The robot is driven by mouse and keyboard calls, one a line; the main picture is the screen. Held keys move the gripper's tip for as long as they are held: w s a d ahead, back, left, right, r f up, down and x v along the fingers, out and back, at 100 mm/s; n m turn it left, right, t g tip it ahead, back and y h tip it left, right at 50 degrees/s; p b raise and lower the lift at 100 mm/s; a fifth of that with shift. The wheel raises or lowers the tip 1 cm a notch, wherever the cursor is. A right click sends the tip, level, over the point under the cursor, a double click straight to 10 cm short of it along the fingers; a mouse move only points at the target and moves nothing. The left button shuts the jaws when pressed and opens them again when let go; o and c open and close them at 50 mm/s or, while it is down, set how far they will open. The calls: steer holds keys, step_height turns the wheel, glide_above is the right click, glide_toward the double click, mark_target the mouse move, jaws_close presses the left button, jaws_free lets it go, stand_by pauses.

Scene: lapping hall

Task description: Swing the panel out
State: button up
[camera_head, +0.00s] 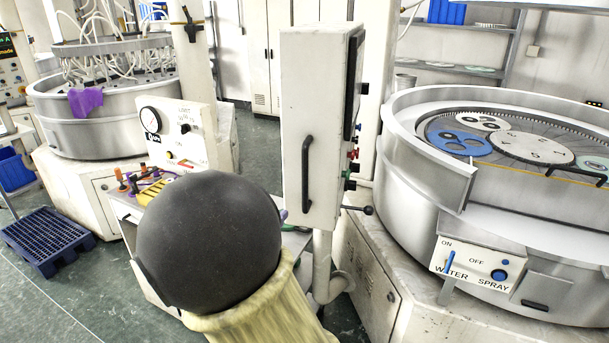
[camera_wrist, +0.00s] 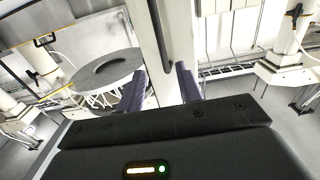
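The panel (camera_head: 312,120) is a tall white control box on a pale post in the middle of the head view. A black vertical bar handle (camera_head: 307,173) is on its near face, and buttons line its right side. In the wrist view the white panel (camera_wrist: 180,50) stands ahead, with the dark handle (camera_wrist: 158,35) running down it. My gripper (camera_wrist: 161,70) is open, its two purple fingers apart, with the handle's lower end showing between them. I cannot tell the depth left between them. In the head view my dark arm link hides most of the gripper; only a bit of purple shows beside the panel's lower left.
A large round lapping machine (camera_head: 420,140) stands close on the right, with a water spray box (camera_head: 478,262) in front. Another machine (camera_head: 105,125) and a gauge box (camera_head: 165,135) stand left. A blue pallet (camera_head: 48,240) lies on the open floor at left.

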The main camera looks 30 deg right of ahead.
mark_target(303, 180)
steer(key=shift+w+d, duration=0.15)
steer(key=p+x, duration=0.4)
steer(key=x, duration=1.3)
steer(key=shift+w+p, duration=0.2)
steer(key=shift+p, duration=0.2)
jaws_close()
